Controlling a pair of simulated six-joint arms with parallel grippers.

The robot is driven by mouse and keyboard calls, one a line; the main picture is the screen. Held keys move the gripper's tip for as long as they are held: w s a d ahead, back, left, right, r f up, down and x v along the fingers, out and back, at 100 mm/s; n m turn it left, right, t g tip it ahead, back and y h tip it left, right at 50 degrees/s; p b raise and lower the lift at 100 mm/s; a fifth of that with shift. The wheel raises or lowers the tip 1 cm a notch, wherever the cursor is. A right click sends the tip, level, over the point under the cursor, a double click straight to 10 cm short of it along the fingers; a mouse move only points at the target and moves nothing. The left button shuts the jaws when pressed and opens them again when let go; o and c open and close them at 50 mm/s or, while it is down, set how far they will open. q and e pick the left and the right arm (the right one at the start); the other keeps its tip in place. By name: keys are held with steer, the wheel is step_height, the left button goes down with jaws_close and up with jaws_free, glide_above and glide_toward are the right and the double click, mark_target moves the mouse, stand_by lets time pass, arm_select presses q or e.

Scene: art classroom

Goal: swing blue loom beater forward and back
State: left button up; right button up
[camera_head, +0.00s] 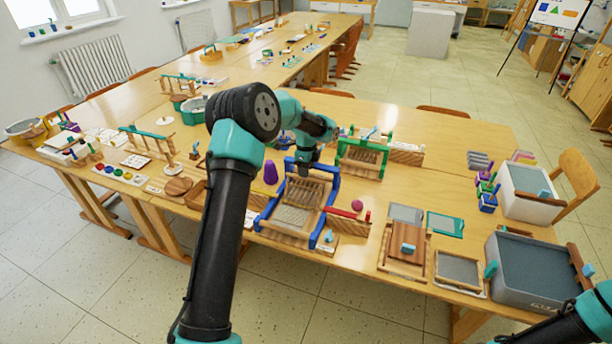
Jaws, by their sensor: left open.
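The blue loom (329,199) stands near the front edge of the table, with wooden slats and pale warp threads between its blue side rails. Its blue top bar and uprights show at the back of the frame. My left gripper (306,168) is over the back of the blue loom, at the upper crossbar. It is open, but its fingers are small and dark, and I cannot tell whether they touch the bar. My left arm hides part of the table left of the loom. Of my right arm only links show at the bottom right corner; its gripper is out of view.
A green loom (345,151) stands just behind and to the right. A purple cone (270,172) is left of the blue loom. Grey tubs (515,300) stand at the right table end.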

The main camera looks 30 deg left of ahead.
arm_select(q)
steer(key=shift+f, duration=1.6)
jaws_close()
